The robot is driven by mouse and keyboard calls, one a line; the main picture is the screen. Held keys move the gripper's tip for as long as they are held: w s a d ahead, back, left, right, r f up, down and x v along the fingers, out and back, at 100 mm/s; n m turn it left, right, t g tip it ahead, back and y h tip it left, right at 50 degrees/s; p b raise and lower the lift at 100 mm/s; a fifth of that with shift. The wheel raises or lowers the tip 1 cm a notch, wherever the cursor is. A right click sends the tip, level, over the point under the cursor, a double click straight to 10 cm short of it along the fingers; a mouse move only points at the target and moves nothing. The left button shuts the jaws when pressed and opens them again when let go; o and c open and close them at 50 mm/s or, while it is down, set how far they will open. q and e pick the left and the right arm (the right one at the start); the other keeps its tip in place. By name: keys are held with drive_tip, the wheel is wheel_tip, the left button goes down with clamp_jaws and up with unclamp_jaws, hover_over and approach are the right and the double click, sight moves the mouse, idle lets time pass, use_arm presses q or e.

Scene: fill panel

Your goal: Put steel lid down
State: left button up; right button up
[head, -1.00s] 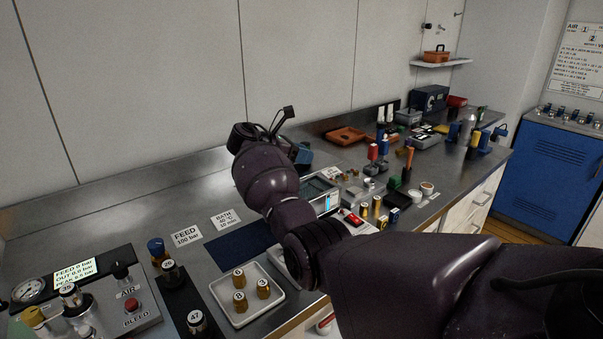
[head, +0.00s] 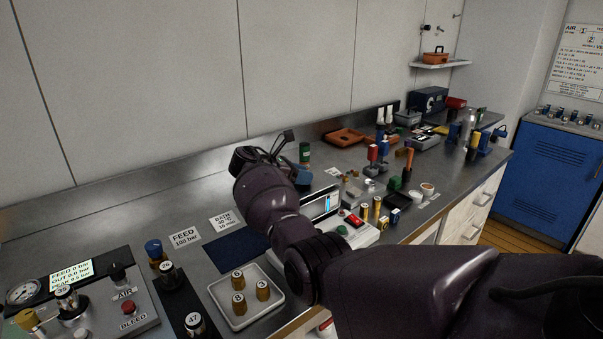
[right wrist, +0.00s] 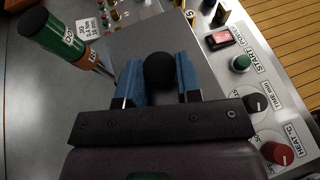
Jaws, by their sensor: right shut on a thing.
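The steel lid (right wrist: 150,42) is a flat grey plate with a round black knob (right wrist: 160,70), in the right wrist view. My right gripper (right wrist: 160,80) is shut on the knob, with a blue finger pad on either side. The lid lies beside the white control panel (right wrist: 265,115) of the bath; whether it touches the bath is unclear. My left gripper does not show.
A green cylinder (right wrist: 52,35) with an orange collar and thin prongs stands close left of the fingers in the wrist view. A white tray (head: 272,313) with brown bottles and a dark blue mat (head: 236,251) lie at the front. Several small bottles and tools crowd the right.

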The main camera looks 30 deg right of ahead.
drive_tip(key=shift+f, duration=0.2)
drive_tip(key=o, duration=1)
drive_tip(key=shift+r, duration=0.5)
drive_tip(key=v, duration=1.2)
drive_tip(key=shift+r, duration=0.2)
